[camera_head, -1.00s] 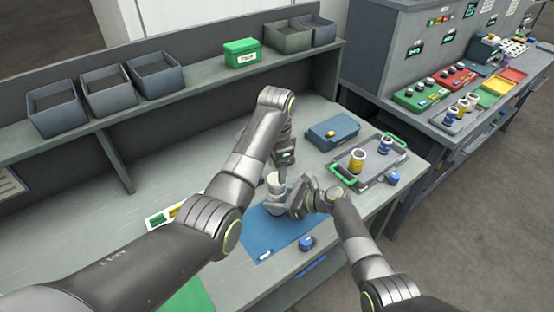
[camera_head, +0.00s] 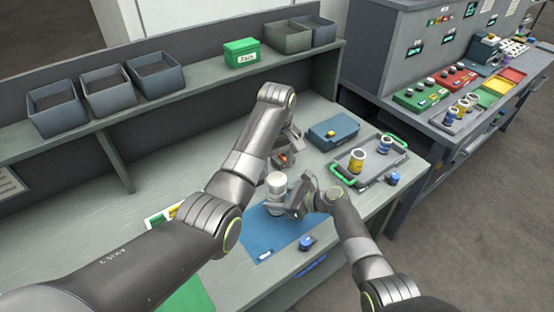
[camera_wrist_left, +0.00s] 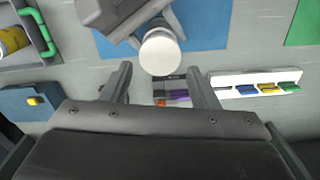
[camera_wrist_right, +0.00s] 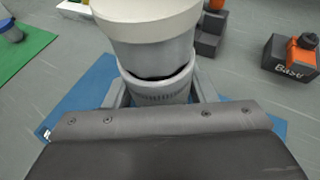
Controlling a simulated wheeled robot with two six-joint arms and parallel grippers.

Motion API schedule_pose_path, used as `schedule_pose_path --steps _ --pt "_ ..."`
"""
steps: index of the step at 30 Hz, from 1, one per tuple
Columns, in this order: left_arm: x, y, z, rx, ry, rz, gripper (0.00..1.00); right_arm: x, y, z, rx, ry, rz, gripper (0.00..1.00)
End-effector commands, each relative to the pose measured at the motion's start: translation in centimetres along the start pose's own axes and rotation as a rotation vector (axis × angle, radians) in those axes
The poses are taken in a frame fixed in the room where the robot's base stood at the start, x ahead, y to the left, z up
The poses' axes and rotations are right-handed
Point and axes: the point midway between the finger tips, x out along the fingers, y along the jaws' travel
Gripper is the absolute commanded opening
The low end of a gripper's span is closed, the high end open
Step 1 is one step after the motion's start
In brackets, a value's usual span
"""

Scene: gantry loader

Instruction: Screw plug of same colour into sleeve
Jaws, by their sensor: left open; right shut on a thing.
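A white plug (camera_head: 277,180) sits at the top of a grey-white sleeve (camera_head: 276,205) above the blue mat (camera_head: 265,234). In the right wrist view the white plug (camera_wrist_right: 148,22) is in the mouth of the sleeve (camera_wrist_right: 160,88), with a dark gap showing at the rim. My right gripper (camera_head: 297,205) is shut on the sleeve. My left gripper (camera_head: 286,150) is open and empty, behind the white plug. In the left wrist view the plug (camera_wrist_left: 160,52) lies just beyond its open fingers (camera_wrist_left: 158,80). The thread is hidden.
A tray (camera_head: 376,173) with green handles holds a yellow sleeve (camera_head: 357,160) and a blue sleeve (camera_head: 384,145). A blue box (camera_head: 333,132) stands behind.

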Motion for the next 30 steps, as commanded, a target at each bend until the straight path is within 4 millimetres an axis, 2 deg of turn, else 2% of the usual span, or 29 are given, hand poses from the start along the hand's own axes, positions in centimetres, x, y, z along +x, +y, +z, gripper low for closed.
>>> schedule_pose_path --steps 30 --pt "-0.92 0.02 -0.02 -1.663 0.000 0.001 0.55 0.03 0.08 -0.07 0.002 0.001 0.002 0.00"
